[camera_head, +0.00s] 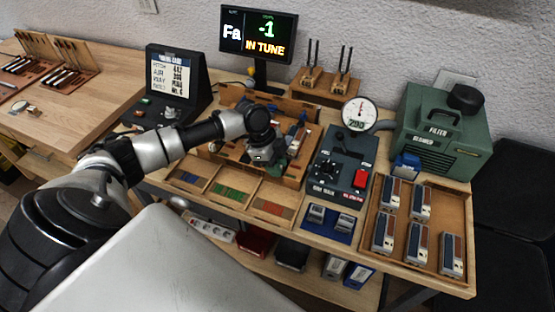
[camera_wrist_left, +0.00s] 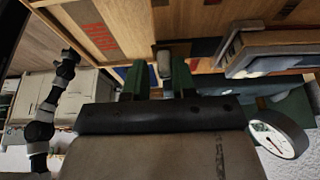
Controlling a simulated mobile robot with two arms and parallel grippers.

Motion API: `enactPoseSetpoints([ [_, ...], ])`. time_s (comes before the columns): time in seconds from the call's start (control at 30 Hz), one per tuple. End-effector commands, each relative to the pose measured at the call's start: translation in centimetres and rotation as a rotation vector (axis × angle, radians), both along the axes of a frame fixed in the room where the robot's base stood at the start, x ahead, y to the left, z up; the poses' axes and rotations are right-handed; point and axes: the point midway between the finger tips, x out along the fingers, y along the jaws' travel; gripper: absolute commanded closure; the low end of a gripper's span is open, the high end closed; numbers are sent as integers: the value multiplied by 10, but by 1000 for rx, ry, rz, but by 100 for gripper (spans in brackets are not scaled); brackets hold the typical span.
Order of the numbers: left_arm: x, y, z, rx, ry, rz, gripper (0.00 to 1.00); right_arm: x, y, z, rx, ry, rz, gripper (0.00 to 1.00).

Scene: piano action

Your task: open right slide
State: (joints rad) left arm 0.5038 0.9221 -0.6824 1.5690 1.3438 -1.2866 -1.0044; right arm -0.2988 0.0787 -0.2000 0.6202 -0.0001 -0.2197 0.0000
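My left gripper (camera_head: 262,152) is low over the wooden frame (camera_head: 228,97) in the middle of the bench. In the left wrist view its two green fingers (camera_wrist_left: 160,82) stand apart. A small grey knob-like piece (camera_wrist_left: 163,62) shows in the gap between them, closer to the right finger. I cannot tell whether a finger touches it. No clear gap or label marks the right slide, and my gripper and wrist cover part of the frame in the head view. My right gripper is not in view.
A dark control box with a red switch (camera_head: 361,179) and a round gauge (camera_head: 359,114) stand right of the frame. A wooden tray (camera_head: 453,195) with several grey blocks lies further right, before a green blower (camera_head: 440,125). A tuning display (camera_head: 259,35) stands behind.

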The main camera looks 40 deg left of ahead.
Motion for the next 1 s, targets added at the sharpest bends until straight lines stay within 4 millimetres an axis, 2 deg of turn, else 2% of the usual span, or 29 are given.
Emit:
enactPoseSetpoints([
  [0.4,1,1,1,0,-4,2,74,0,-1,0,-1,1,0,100],
  [0.53,1,4,8,2,-6,3,74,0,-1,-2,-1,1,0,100],
  [1.0,-6,36,86,2,-6,3,74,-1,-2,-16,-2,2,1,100],
])
